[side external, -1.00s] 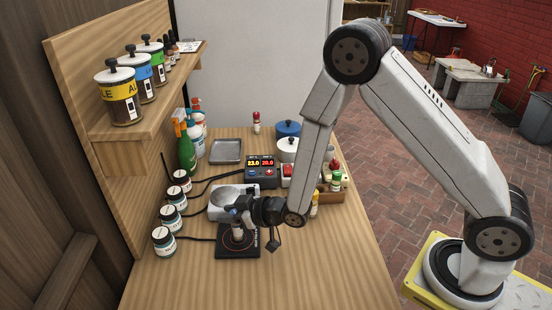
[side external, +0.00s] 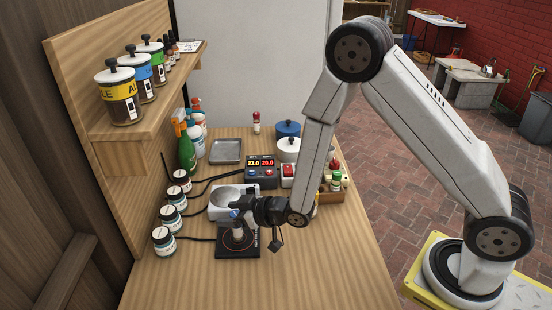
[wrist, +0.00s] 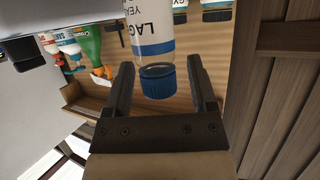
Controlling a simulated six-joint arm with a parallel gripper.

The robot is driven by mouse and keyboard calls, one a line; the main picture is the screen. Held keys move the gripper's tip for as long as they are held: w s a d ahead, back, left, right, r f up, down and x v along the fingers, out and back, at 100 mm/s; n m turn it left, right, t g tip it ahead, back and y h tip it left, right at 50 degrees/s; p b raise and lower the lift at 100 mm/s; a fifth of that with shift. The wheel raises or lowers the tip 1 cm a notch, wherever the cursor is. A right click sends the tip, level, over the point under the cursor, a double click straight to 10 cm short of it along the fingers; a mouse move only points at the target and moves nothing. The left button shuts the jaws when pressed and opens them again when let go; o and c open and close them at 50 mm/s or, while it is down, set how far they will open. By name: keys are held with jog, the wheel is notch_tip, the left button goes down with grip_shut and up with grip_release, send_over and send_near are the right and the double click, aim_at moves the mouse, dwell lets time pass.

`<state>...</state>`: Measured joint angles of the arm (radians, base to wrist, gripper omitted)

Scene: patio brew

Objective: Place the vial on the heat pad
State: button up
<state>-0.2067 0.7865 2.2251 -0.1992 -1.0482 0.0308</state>
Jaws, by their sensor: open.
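The vial (wrist: 152,35) has a white label with "LAG" and "YEA" lettering and a blue cap. In the side external view the vial (side external: 238,238) stands upright on the black heat pad (side external: 232,253), within its red ring. My gripper (side external: 238,211) is at the vial's cap end. In the wrist view my gripper (wrist: 160,65) is open, with one finger on each side of the vial and gaps visible beside the cap. The arm's wrist hides part of the scene behind the vial.
A silver device (side external: 222,204) stands just behind the pad. A controller with a red display (side external: 262,170) is further back. Several dark-lidded jars (side external: 164,241) line the left, and a wooden box with bottles (side external: 333,196) is right. The front of the table is clear.

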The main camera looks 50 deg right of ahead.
jog(key=v, duration=0.7)
jog(key=shift+d, duration=0.1)
dwell(0.6)
jog(key=s+d+r+m+g+h, duration=0.4)
jog(key=s+d+g, duration=0.5)
jog(key=s, duration=0.3)
jog(key=shift+d+r+g+h, duration=0.4)
jog(key=shift+d+h, duration=0.1)
jog(key=shift+d, duration=0.1)
